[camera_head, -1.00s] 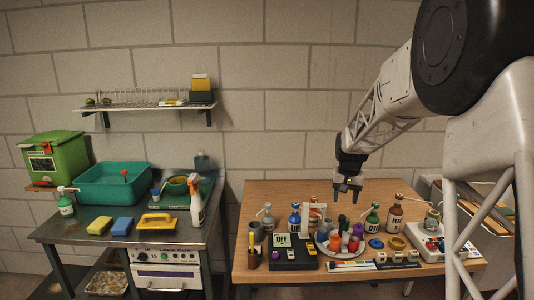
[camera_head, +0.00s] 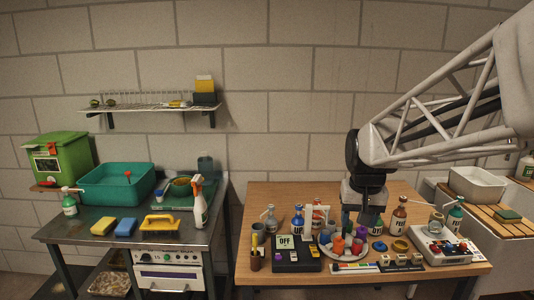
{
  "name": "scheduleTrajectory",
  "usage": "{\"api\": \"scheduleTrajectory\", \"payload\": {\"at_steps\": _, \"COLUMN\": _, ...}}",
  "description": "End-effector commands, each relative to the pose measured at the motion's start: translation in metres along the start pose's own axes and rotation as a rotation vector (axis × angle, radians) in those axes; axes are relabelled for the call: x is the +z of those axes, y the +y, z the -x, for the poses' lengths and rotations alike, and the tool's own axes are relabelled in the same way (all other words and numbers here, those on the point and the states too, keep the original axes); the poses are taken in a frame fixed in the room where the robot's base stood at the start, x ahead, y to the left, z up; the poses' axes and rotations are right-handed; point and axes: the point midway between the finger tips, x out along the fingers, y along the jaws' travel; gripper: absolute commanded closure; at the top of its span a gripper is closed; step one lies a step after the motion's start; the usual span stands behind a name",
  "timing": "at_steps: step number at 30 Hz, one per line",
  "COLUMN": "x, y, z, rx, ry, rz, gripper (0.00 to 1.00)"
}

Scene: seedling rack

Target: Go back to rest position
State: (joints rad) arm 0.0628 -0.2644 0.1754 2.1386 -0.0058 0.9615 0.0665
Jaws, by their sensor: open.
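My gripper (camera_head: 364,216) points down over the right part of the wooden table (camera_head: 290,192), among the bottles behind the round tray. Its fingertips are small and partly lost against the bottles and cups, and I see nothing held between them.
A black device marked OFF (camera_head: 297,266) and a white panel device (camera_head: 443,246) flank the tray. On the left bench are a teal basin (camera_head: 117,196), a green bin (camera_head: 70,170) and a white spray bottle (camera_head: 200,209). The table's back left is clear.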

Motion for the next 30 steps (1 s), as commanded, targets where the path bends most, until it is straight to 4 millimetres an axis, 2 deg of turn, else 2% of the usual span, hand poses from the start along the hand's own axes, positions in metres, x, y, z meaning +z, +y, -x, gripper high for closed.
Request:
{"api": "scheduleTrajectory", "payload": {"at_steps": 1, "x": 0.014, "y": -0.001, "z": 0.004, "rx": -0.001, "ry": 0.008, "rz": 0.006, "gripper": 0.45}}
{"api": "scheduleTrajectory", "payload": {"at_steps": 9, "x": 0.085, "y": -0.003, "z": 0.014, "rx": -0.004, "ry": 0.038, "rz": 0.038, "gripper": 0.45}}
{"api": "scheduleTrajectory", "payload": {"at_steps": 21, "x": 0.188, "y": -0.003, "z": 0.01, "rx": -0.008, "ry": 0.081, "rz": 0.083, "gripper": 0.45}}
{"api": "scheduleTrajectory", "payload": {"at_steps": 27, "x": 0.223, "y": -0.001, "z": 0.003, "rx": -0.009, "ry": 0.097, "rz": 0.099, "gripper": 0.45}}
{"api": "scheduleTrajectory", "payload": {"at_steps": 30, "x": 0.232, "y": -0.001, "z": 0.001, "rx": -0.01, "ry": 0.101, "rz": 0.103, "gripper": 0.45}}
